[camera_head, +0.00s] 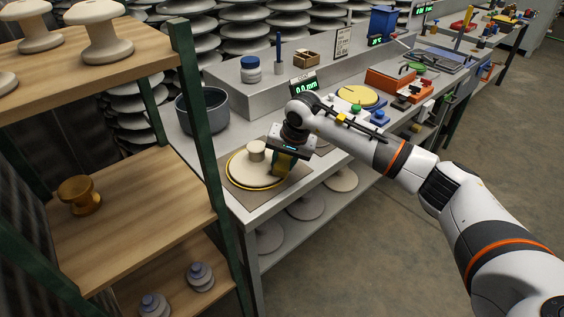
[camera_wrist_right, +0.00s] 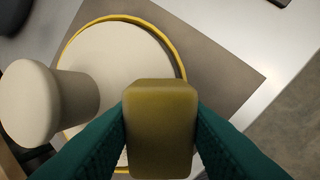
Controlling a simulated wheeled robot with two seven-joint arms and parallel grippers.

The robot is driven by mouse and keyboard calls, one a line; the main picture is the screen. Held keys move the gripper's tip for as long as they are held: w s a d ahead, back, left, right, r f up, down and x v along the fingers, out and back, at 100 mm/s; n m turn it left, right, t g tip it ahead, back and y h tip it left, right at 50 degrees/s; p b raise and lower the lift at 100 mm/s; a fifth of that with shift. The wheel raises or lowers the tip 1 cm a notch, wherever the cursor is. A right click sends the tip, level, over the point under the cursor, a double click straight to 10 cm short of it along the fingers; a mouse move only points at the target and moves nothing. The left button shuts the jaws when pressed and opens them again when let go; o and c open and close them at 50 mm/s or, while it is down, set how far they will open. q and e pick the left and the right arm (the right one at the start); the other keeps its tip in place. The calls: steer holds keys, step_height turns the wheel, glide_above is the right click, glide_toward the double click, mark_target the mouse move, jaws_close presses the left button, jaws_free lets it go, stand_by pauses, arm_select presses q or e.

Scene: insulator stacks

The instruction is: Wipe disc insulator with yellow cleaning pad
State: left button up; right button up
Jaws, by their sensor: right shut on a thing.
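The disc insulator (camera_head: 240,172) is cream white with a knob on top. It lies on a brown mat (camera_head: 231,194) at the near end of the grey bench, with a yellow ring around its rim. It also shows in the right wrist view (camera_wrist_right: 115,50), its knob at the left. My right gripper (camera_head: 284,166) is shut on the yellow cleaning pad (camera_head: 282,163), at the right part of the disc. In the right wrist view the pad (camera_wrist_right: 160,130) sits between the green fingers, over the disc's edge. I cannot tell whether it touches the disc. My left gripper is not in view.
A dark grey bowl (camera_head: 204,110) stands behind the disc on the bench (camera_head: 262,208). A wooden shelf rack (camera_head: 140,215) with insulators and a brass piece (camera_head: 79,195) stands close on the left.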

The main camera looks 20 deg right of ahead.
mark_target(262, 178)
steer(key=shift+s+a, duration=0.4)
steer(key=shift+a, duration=0.6)
steer(key=shift+s+a, duration=0.35)
steer(key=shift+a, duration=0.65)
steer(key=shift+s+a, duration=0.4)
steer(key=shift+a, duration=0.6)
steer(key=shift+d+r, duration=0.1)
steer(key=shift+r, duration=0.5)
steer(key=shift+p+v, duration=1.45)
steer(key=shift+v, duration=1)
steer(key=shift+s+d, duration=0.1)
steer(key=p+v, duration=0.1)
steer(key=v, duration=0.2)
steer(key=shift+p, duration=0.3)
